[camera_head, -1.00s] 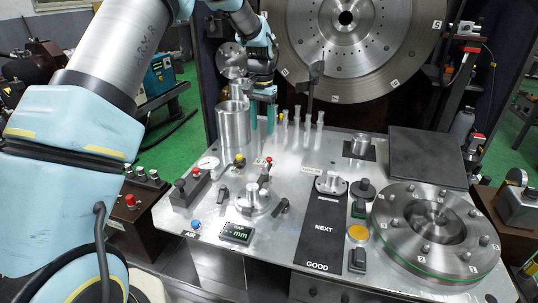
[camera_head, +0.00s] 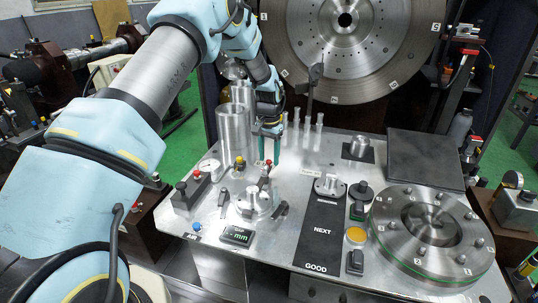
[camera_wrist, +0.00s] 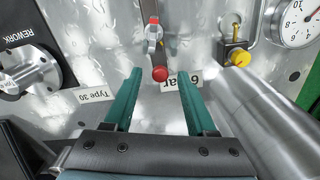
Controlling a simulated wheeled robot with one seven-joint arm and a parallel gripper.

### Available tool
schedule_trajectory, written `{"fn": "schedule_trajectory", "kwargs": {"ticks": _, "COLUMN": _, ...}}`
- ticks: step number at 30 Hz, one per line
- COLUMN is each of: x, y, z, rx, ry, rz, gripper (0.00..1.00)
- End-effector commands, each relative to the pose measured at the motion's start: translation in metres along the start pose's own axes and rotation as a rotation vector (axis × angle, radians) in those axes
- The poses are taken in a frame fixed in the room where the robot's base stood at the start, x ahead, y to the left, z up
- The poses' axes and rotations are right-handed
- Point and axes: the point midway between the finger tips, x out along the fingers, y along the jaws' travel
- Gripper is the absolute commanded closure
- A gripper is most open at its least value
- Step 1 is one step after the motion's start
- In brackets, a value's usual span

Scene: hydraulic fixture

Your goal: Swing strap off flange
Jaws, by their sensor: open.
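A silver round flange (camera_head: 254,203) with an upright centre post sits on the metal plate in the head view. Small dark clamp pieces stand at its left (camera_head: 223,196) and right (camera_head: 281,208); I cannot tell clearly which part is the strap. My gripper (camera_head: 269,161) is open and empty, its teal fingers pointing down behind the flange. In the wrist view, my gripper (camera_wrist: 158,76) has a red-knobbed lever (camera_wrist: 160,74) showing between its fingertips; I cannot tell if they touch it. The flange is outside the wrist view.
Several slim pins (camera_head: 307,130) stand behind on the right.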

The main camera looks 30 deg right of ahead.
Motion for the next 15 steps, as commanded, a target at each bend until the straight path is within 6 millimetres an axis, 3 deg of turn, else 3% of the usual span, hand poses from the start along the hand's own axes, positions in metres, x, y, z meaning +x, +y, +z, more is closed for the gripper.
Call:
{"fn": "schedule_trajectory", "kwargs": {"ticks": 7, "x": 0.0009, "y": -0.0001, "z": -0.0001, "rx": 0.000, "ry": 0.000, "rz": 0.000, "gripper": 0.44}}
{"fn": "schedule_trajectory", "kwargs": {"ticks": 15, "x": 0.0007, "y": -0.0001, "z": 0.0000, "rx": 0.000, "ry": 0.000, "rz": 0.000, "gripper": 0.74}}
